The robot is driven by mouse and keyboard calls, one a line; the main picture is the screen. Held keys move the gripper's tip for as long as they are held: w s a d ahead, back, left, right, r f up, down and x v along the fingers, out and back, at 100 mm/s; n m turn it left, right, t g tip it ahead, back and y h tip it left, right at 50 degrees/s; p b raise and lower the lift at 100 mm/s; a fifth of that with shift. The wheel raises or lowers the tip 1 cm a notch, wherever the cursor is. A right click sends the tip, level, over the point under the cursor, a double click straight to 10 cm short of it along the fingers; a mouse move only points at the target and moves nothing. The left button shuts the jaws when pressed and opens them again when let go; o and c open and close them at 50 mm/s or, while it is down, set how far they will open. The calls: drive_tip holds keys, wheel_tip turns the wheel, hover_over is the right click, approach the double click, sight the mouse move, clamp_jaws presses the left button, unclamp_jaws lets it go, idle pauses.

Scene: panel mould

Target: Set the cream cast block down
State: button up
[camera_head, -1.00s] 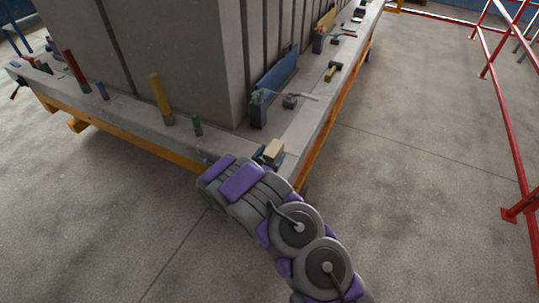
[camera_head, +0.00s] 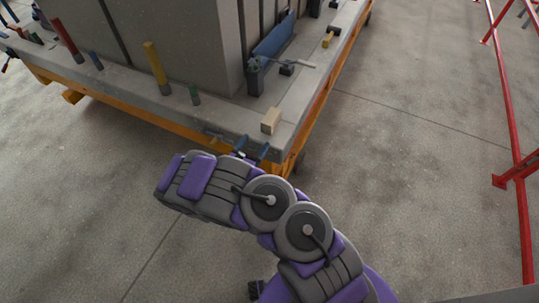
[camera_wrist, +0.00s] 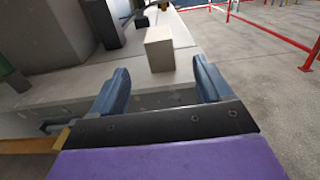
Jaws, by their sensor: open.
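The cream cast block (camera_head: 270,121) stands on the grey ledge near its front right corner. In the wrist view the block (camera_wrist: 159,49) is ahead of and between my fingers, apart from both. My gripper (camera_head: 252,150) is open and empty just in front of the ledge edge. In the wrist view both blue fingers of my gripper (camera_wrist: 160,85) are spread wide, with bare ledge showing between them and the block.
The grey ledge (camera_head: 233,119) runs around a tall grey panel (camera_head: 180,50). Red railing (camera_head: 510,110) stands at right beyond open floor.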

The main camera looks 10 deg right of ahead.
drive_tip(key=s+d+r+m+g+h, duration=0.35)
drive_tip(key=d+r+m+g, duration=0.2)
drive_tip(key=d+r, duration=0.35)
drive_tip(key=s+d+r+m+g+h, duration=0.3)
drive_tip(key=s+d+r+m+g, duration=0.2)
drive_tip(key=d+r+m, duration=0.3)
drive_tip(key=s+d+r+m+g+y, duration=0.1)
drive_tip(key=s+d+r+m+g, duration=0.45)
drive_tip(key=s, duration=0.25)
drive_tip(key=s+a+r+m+g+y, duration=0.1)
drive_tip(key=s+r+m+g+y, duration=0.15)
drive_tip(key=s+m+y, duration=0.9)
drive_tip(key=s+a+n+t+y, duration=0.1)
drive_tip(key=s+a+y, duration=0.3)
drive_tip(key=s+a, duration=0.9)
drive_tip(key=shift+s+r+t+y, duration=0.3)
drive_tip(key=shift+s+r+t, duration=0.15)
drive_tip(key=shift+s+t, duration=0.1)
